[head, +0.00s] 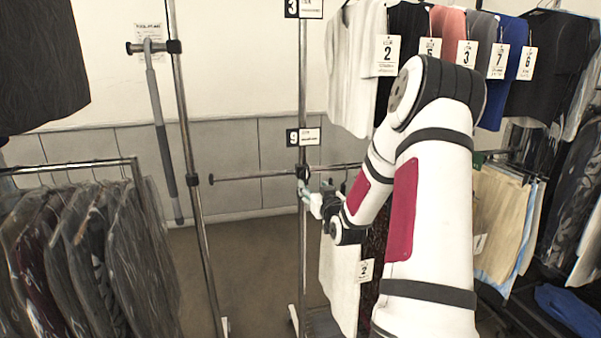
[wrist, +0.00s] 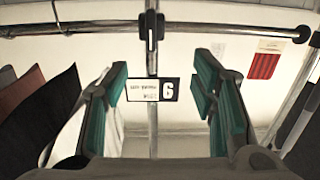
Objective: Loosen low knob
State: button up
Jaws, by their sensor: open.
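The low knob, on a black clamp (wrist: 151,30), sits where the low crossbar (wrist: 90,29) meets a metal upright. The wrist view is upside down; there the clamp is at top centre. The plate (wrist: 153,89) appears inverted between my fingers in the wrist view. My gripper (wrist: 160,90) is open and empty, its teal fingers apart on either side of the upright's line. It also shows small in the head view (head: 304,190). Contact with the knob is not visible.
Tagged clothes (head: 358,65) hang behind my arm at upper right. Bagged garments (head: 85,255) hang at lower left. Another upright (head: 190,150) stands left, with a grey pole (head: 161,130) beside it. The floor between the uprights (head: 255,255) looks clear.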

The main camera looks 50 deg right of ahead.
aim_at(307, 173)
jog(key=shift+h, duration=0.3)
jog(key=x, duration=1.3)
jog(key=shift+d, duration=0.6)
jog(key=shift+c, duration=0.2)
jog(key=c, duration=1.1)
